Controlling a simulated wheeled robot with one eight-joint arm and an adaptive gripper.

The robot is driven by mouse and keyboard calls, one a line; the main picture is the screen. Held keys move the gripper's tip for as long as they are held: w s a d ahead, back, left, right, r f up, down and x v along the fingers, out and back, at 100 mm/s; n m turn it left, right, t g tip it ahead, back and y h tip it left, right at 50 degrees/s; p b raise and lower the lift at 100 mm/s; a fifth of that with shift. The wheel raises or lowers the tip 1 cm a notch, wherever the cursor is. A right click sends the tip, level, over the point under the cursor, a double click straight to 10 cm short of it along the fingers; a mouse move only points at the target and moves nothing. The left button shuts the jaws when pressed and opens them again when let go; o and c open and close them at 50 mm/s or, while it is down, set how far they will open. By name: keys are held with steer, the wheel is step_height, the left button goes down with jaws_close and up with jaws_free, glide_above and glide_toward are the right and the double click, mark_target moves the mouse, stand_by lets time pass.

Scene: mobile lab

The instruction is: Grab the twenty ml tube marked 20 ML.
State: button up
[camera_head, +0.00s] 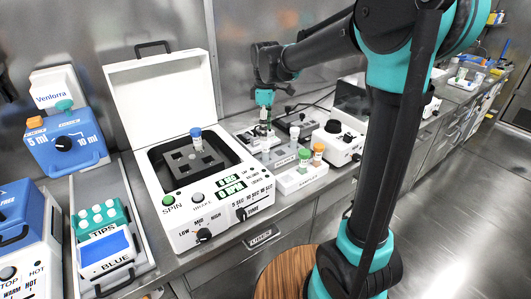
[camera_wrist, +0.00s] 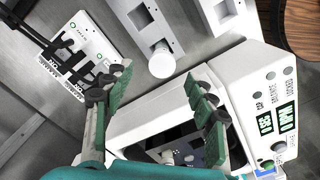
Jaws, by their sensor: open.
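My gripper (camera_head: 264,98) hangs open, pointing down, over the row of racks right of the centrifuge in the head view. In the wrist view its green-padded fingers (camera_wrist: 158,88) are spread apart with nothing held between them. A white-capped tube (camera_wrist: 161,60) stands in a grey rack just beyond the fingertips; a pale tube (camera_head: 265,146) shows below the gripper in the head view. A blue-capped tube (camera_head: 196,136) stands in the open centrifuge. A green-capped tube (camera_head: 304,158) and an orange-capped tube (camera_head: 318,152) stand in the front rack. I cannot read any 20 ML mark.
The white centrifuge (camera_head: 182,210) has its lid (camera_head: 160,98) raised, left of the gripper. A blue 5/10 ml device (camera_head: 66,142) and a tips tray (camera_head: 100,218) stand farther left. A white device with a black knob (camera_head: 336,145) stands to the right. The racks are closely packed.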

mark_target(265, 149)
step_height(265, 149, down, 9)
steer(key=shift+s+a+r, duration=0.1)
steer(key=shift+s+a, duration=0.05)
jaws_close()
stand_by(0.7)
